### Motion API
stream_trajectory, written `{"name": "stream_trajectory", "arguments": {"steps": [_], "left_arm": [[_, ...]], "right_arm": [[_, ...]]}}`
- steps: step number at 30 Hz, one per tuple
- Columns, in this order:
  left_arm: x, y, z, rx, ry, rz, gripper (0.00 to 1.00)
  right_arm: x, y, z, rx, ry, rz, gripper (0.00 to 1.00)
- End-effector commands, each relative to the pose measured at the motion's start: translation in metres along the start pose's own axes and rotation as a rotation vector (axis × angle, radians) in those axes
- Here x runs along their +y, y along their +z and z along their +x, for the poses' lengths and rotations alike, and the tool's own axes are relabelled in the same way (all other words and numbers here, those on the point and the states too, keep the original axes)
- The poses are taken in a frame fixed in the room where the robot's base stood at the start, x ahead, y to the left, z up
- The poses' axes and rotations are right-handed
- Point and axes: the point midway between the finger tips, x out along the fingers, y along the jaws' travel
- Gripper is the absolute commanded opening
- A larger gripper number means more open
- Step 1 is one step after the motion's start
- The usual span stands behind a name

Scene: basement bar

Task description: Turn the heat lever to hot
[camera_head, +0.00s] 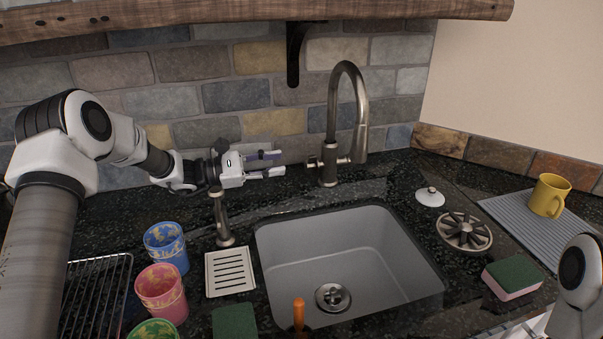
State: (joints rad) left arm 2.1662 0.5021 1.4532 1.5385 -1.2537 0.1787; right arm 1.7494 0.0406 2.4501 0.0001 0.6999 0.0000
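The metal faucet (331,130) stands upright behind the sink, with a tall curved spout. A short lever or handle part (313,162) sticks out to the left of its base, and another short stub (344,160) shows on the right. I cannot tell from this view which is the heat lever or how it is set. My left gripper (282,163) is left of the faucet base, its two fingers apart and pointing right towards the lever, with a small gap. Nothing shows between the fingers. Only part of my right arm shows at the lower right; its gripper is out of view.
The grey sink (258,245) is empty. A soap pump (223,220) stands below my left wrist, near a slotted tray (230,283) and blue (165,243) and pink (161,290) cups. A yellow mug (549,194), drain strainer (464,231) and sponge (512,277) lie right.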

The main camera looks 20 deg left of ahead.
Motion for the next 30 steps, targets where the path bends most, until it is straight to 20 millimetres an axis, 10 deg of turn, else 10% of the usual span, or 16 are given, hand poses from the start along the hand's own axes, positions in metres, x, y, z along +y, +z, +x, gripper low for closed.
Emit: {"name": "stream_trajectory", "arguments": {"steps": [15, 23, 27, 30], "left_arm": [[-0.002, -0.002, 0.074, 0.001, -0.002, 0.000, 0.33], [-0.002, -0.003, 0.078, 0.000, 0.000, -0.001, 0.33], [-0.002, -0.003, 0.078, 0.000, 0.000, 0.000, 0.00], [-0.002, -0.003, 0.078, 0.000, 0.000, 0.000, 0.00]], "right_arm": [[0.000, 0.000, -0.010, 0.001, 0.000, -0.001, 0.40], [0.000, 0.000, -0.010, 0.001, 0.000, -0.001, 0.40], [0.000, 0.000, -0.010, 0.001, 0.000, -0.001, 0.40], [0.000, 0.000, -0.009, 0.001, 0.000, -0.001, 0.40]]}}
